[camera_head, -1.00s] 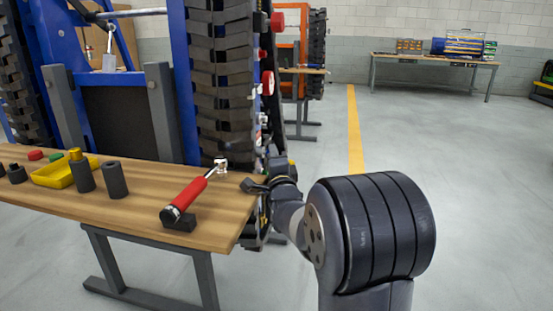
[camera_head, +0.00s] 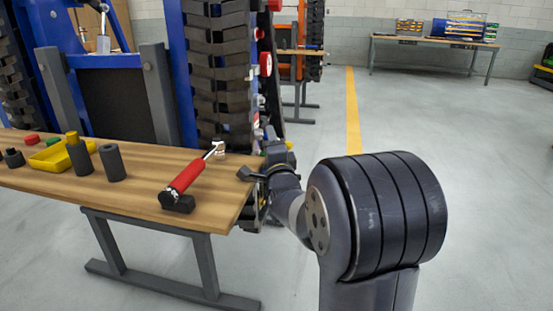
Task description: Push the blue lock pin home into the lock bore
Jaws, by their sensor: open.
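I cannot make out the blue lock pin or its lock bore in this view. The tracked carrier with a blue frame (camera_head: 176,75) stands behind the workbench, its dark track (camera_head: 222,70) upright. My gripper (camera_head: 256,170) is at the end of my arm, beside the right end of the bench and low by the track's side. Its dark jaws are open, small in the picture and partly hidden by my own wrist. I cannot tell whether they touch anything. Red round parts (camera_head: 265,62) show along the carrier's right side.
The wooden workbench (camera_head: 140,190) holds a red-handled tool (camera_head: 188,177), a yellow tray (camera_head: 52,158) and dark cylinders (camera_head: 112,162). Another carrier with an orange frame (camera_head: 297,68) stands farther back. Open floor lies right of the yellow line (camera_head: 352,115), with a far bench (camera_head: 435,40) beyond.

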